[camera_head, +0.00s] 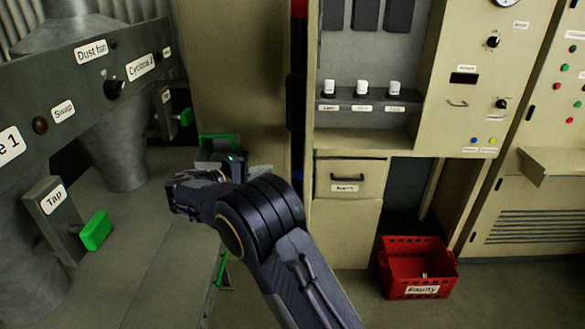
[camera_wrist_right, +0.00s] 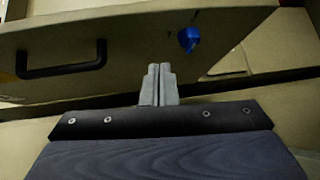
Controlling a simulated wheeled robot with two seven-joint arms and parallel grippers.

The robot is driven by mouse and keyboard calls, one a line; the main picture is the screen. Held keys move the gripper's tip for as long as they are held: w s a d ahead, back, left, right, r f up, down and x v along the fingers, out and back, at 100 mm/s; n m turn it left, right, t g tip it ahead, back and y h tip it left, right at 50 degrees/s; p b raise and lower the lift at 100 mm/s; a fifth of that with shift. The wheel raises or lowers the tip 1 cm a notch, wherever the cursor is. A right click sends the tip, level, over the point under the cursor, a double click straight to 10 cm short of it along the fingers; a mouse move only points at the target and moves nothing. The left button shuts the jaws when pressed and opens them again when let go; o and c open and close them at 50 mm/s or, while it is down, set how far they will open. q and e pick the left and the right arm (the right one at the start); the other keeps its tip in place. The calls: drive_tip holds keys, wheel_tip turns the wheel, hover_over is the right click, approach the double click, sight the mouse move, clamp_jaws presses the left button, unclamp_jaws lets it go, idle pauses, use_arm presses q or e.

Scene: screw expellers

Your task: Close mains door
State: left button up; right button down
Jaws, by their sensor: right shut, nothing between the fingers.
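A beige panel (camera_wrist_right: 140,45) with a black bar handle (camera_wrist_right: 62,58) and a blue knob (camera_wrist_right: 188,39) spans the top of the right wrist view. It looks like the mains door, but no label shows there. My right gripper (camera_wrist_right: 159,84) is shut and empty, its fingertips over the lower part of that panel; I cannot tell whether they touch it. In the head view a plain tan upright panel (camera_head: 235,75) stands behind my right arm, left of the cabinet; I cannot tell whether it is the same door. My right gripper (camera_head: 182,195) points left there. My left gripper is out of view.
A grey control panel (camera_head: 75,85) and green-handled taps (camera_head: 97,231) stand at left. The beige cabinet (camera_head: 345,235) has a drawer (camera_head: 348,166) and three white fuses. A red "Faulty" crate (camera_head: 418,262) sits on the floor at right. Floor is open at bottom right.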

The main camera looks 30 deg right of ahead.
drive_tip(key=w+d+t+h+p, duration=0.1)
drive_tip(key=d+p, duration=0.2)
drive_tip(key=d, duration=0.7)
drive_tip(key=shift+w, duration=0.35)
drive_tip(key=shift+r, duration=0.1)
